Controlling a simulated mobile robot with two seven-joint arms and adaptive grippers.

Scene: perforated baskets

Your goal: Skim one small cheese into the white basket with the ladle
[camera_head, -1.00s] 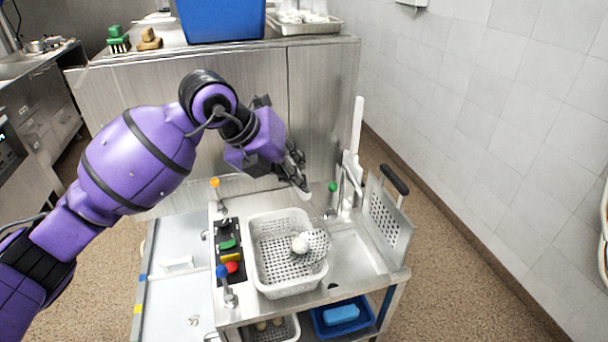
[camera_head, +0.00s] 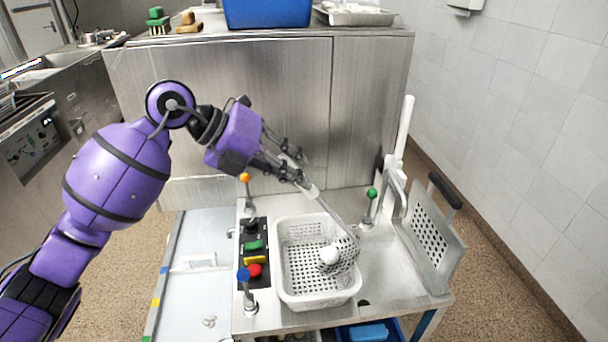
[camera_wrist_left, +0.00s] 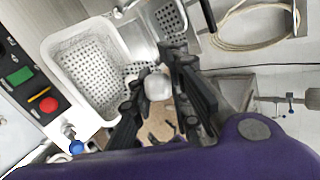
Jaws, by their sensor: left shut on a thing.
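My left gripper (camera_head: 299,180) is shut on the handle of a grey perforated ladle (camera_head: 347,261), up behind the basket. The handle slopes down and right to the ladle's round bowl, at the right side of the white perforated basket (camera_head: 284,290). One small round white cheese (camera_head: 329,255) shows at the left part of the bowl; I cannot tell whether it rests in the bowl or beside it. The basket stands on the steel counter and also shows in the left wrist view (camera_wrist_left: 58,45). There, a pale rounded thing between the fingers (camera_wrist_left: 148,82) is unclear.
A control panel with coloured buttons (camera_head: 254,258) lies left of the basket. Green-knobbed (camera_head: 371,194) and orange-knobbed (camera_head: 245,178) levers stand behind it. An upright perforated plate (camera_head: 428,243) is at the right. A tall steel cabinet (camera_head: 240,80) stands behind.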

